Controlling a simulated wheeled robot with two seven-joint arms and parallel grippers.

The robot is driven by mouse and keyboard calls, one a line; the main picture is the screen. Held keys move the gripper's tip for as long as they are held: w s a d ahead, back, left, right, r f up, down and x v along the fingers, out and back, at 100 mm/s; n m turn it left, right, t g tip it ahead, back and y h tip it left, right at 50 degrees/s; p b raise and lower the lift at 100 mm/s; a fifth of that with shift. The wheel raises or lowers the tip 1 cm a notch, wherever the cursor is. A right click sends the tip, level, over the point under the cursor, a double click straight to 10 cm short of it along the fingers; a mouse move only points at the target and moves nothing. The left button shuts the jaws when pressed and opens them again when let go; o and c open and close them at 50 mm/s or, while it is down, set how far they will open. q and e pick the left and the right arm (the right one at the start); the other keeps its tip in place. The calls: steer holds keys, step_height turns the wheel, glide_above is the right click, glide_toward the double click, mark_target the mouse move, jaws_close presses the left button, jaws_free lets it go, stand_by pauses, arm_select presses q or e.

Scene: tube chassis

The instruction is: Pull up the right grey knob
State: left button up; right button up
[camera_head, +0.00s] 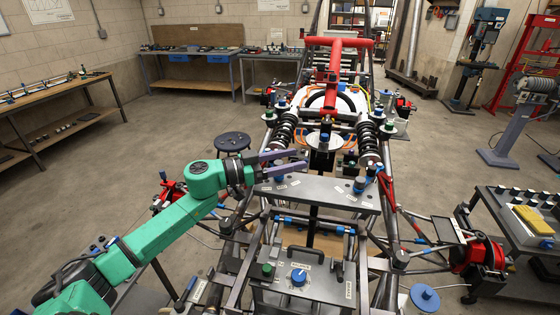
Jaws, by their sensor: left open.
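My left gripper (297,163) reaches in on a green arm from the left. Its two purple-grey fingers are apart, with nothing seen between them, and point right over the grey plate (312,196) across the tube chassis (378,225). A grey round fitting (400,259) sits on the chassis's right side, well below and right of the gripper. I cannot tell whether it is the right grey knob; no part is clearly marked as that. My right gripper is not in view.
A front panel (322,290) carries a blue knob (299,276) and a green one (267,270). Coil springs (367,139) and a red frame (336,62) stand behind the plate. A cart (510,232) is at right. The floor at left is mostly open around a stool (233,141).

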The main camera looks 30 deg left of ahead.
arm_select(q)
steer(key=shift+s+a+f, duration=0.2)
steer(key=shift+a, duration=0.1)
steer(key=b+v, duration=0.3)
steer(key=v, duration=1)
steer(key=shift+s+a+r+b, duration=0.15)
steer(key=shift+s+r+b, duration=0.1)
steer(key=shift+s+b, duration=0.15)
